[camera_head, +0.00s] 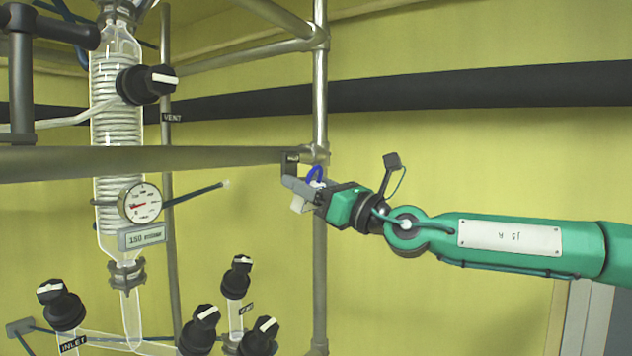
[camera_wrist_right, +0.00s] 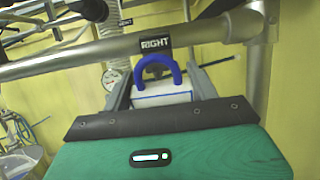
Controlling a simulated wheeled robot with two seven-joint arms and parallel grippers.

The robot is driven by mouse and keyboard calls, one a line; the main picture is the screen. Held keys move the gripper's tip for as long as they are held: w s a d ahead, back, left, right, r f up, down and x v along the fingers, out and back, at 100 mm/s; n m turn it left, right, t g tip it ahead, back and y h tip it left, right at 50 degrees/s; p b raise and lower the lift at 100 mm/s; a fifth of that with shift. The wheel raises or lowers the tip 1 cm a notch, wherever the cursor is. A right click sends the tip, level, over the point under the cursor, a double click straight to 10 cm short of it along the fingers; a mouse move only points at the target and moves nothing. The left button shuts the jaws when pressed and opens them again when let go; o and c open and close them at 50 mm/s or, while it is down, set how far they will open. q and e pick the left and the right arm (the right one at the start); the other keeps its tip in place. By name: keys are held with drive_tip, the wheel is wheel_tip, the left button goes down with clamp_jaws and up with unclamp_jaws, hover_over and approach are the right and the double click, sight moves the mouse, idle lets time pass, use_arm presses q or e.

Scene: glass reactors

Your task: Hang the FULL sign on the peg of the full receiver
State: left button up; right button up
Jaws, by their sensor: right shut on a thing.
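The sign shows as a small white plate (camera_wrist_right: 163,99) with a thick blue loop (camera_wrist_right: 159,66) on top. Its face lettering is not readable. My right gripper (camera_wrist_right: 170,97) is shut on the plate, with the loop standing up between the fingers. In the head view my right gripper (camera_head: 303,190) is just below the end of the horizontal rail, and the blue loop (camera_head: 314,174) shows above it. A dark bracket labelled RIGHT (camera_wrist_right: 155,43) hangs from the rail, just behind the loop. A dark piece shows through the loop; I cannot tell whether the loop is around it. My left gripper is out of view.
The grey horizontal rail (camera_head: 150,161) meets an upright post (camera_head: 320,100) close to my right gripper. A glass coil column (camera_head: 118,75) with a gauge (camera_head: 140,203) and black valve knobs (camera_head: 200,328) stand at left.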

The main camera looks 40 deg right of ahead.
drive_tip(key=shift+w+a, duration=0.35)
drive_tip(key=shift+w, duration=0.45)
drive_tip(key=shift+w+f, duration=0.15)
drive_tip(key=shift+f, duration=0.05)
drive_tip(key=shift+w+a+r+b, duration=0.1)
drive_tip(key=shift+w+a+b, duration=0.25)
drive_tip(key=shift+w+b, duration=0.25)
drive_tip(key=shift+w+a+f+b, duration=0.15)
drive_tip(key=shift+f+b, duration=0.4)
drive_tip(key=shift+b, duration=0.45)
idle(0.6)
drive_tip(key=o, duration=1.1)
drive_tip(key=shift+c, duration=1.2)
